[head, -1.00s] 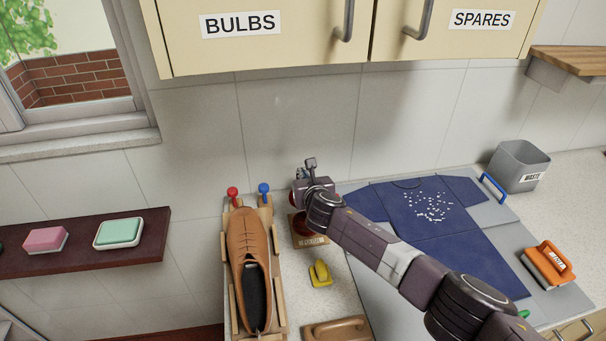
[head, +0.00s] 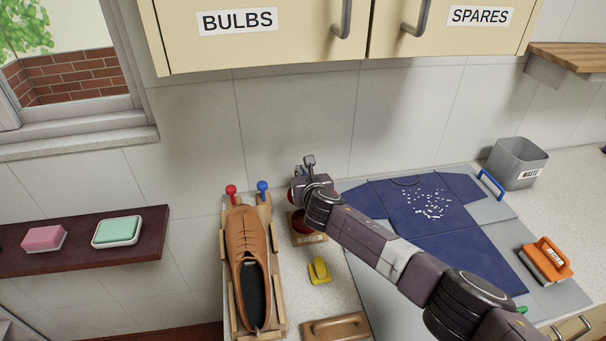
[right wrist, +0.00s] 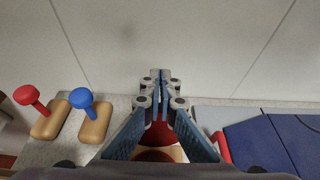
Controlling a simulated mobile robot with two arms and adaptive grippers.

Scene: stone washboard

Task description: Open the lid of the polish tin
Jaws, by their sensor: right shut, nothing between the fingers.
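The polish tin (head: 299,226) is a dark red round thing on a small wooden block with a label, between the shoe and the blue garment. My right gripper and wrist cover part of it in the head view. In the right wrist view, dark red round surfaces (right wrist: 153,155) show below and between the fingers; I cannot tell lid from body, or how far the lid is raised. My right gripper (right wrist: 160,80) is shut and empty, its fingertips pointing at the wall beyond the tin. My left gripper is not in view.
A brown shoe (head: 243,240) sits on a wooden stand left of the tin, by red (head: 231,189) and blue (head: 263,186) knobs. A yellow object (head: 319,270) lies in front. The blue garment (head: 430,215) lies right, with the waste bin (head: 517,165) behind it.

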